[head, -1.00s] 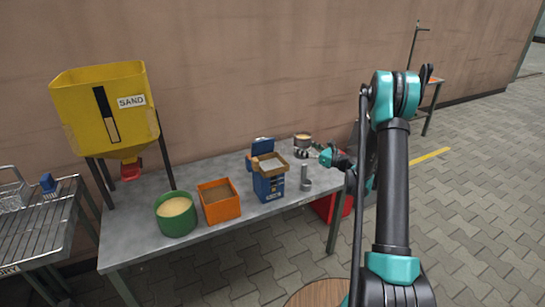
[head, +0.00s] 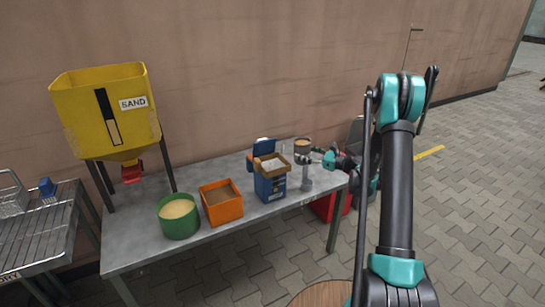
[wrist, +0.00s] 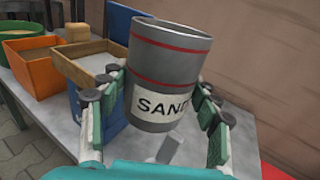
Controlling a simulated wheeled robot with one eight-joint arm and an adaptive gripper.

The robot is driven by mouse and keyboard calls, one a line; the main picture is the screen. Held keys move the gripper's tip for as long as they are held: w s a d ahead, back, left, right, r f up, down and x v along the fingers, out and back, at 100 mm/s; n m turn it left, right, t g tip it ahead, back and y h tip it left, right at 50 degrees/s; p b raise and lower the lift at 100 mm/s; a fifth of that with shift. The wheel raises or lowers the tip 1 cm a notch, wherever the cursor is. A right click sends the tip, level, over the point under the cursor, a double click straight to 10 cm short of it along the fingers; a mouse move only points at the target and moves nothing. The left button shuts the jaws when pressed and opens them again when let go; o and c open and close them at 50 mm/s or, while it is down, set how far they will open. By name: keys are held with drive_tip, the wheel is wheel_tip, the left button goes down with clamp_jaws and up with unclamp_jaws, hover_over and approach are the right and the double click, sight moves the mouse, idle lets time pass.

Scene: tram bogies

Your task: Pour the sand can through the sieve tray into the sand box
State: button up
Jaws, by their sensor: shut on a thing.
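The sand can (head: 302,147) is a grey cylinder with red bands and a SAND label. It fills the middle of the wrist view (wrist: 172,70), tilted slightly in that picture. My gripper (wrist: 155,108) has its green-padded fingers on both sides of the can, shut on it. In the head view my gripper (head: 318,158) is at the right part of the table. The wooden-framed sieve tray (head: 285,168) sits on top of the blue sand box (head: 270,188), left of the can. The tray (wrist: 62,62) also shows left of the can in the wrist view; the can's contents are hidden there.
An orange box (head: 222,211) and a green tub (head: 179,228) of sand stand left of the sand box. A yellow SAND hopper (head: 75,105) stands behind. A silver post (head: 307,182) stands right of the box, close to my gripper.

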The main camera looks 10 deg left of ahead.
sight(297, 147)
drive_tip(key=shift+s+a+r+n+h, duration=0.15)
drive_tip(key=shift+a+r+n+h, duration=0.2)
drive_tip(key=shift+n+h, duration=0.2)
drive_tip(key=shift+s+a+r+n+h, duration=0.15)
drive_tip(key=shift+a+n+h, duration=0.2)
drive_tip(key=shift+h, duration=0.3)
idle(1.2)
drive_tip(key=shift+s+a+r+n+g+h+p, duration=0.1)
drive_tip(key=shift+a+r+n+g+h+p, duration=0.15)
drive_tip(key=shift+r, duration=0.2)
drive_tip(key=shift+a+r+n+g+h+p, duration=0.1)
drive_tip(key=shift+a+r+n+h, duration=0.15)
drive_tip(key=shift+r+h, duration=0.15)
idle(1.7)
drive_tip(key=shift+s+a+r+n+h+p, duration=0.2)
drive_tip(key=shift+a+n+h+p, duration=0.35)
drive_tip(key=shift+h, duration=0.2)
idle(2.3)
